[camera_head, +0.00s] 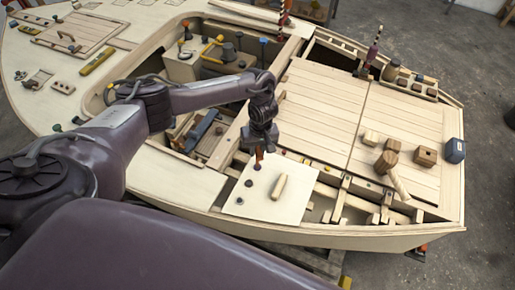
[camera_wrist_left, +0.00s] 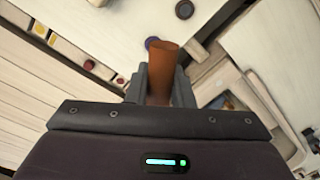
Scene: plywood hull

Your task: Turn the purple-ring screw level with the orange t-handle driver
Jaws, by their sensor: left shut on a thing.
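My left gripper (camera_head: 260,140) is shut on the orange t-handle driver (camera_head: 259,154) above a pale plywood panel (camera_head: 262,203). The driver also shows in the left wrist view (camera_wrist_left: 161,65), between the two fingers, and hides part of what lies behind it. A purple ring (camera_wrist_left: 151,43) shows just past the driver's edge in the wrist view, partly covered by it. The screw inside the ring is hidden, so I cannot tell its height or whether the driver touches it. A dark round screw head (camera_wrist_left: 184,9) lies apart from it. My right gripper is not in view.
A pale wooden peg (camera_head: 279,186) lies on the panel. Open hull ribs (camera_head: 340,200) lie to its right. Wooden blocks and a mallet (camera_head: 386,162) rest on the slatted deck (camera_head: 318,108).

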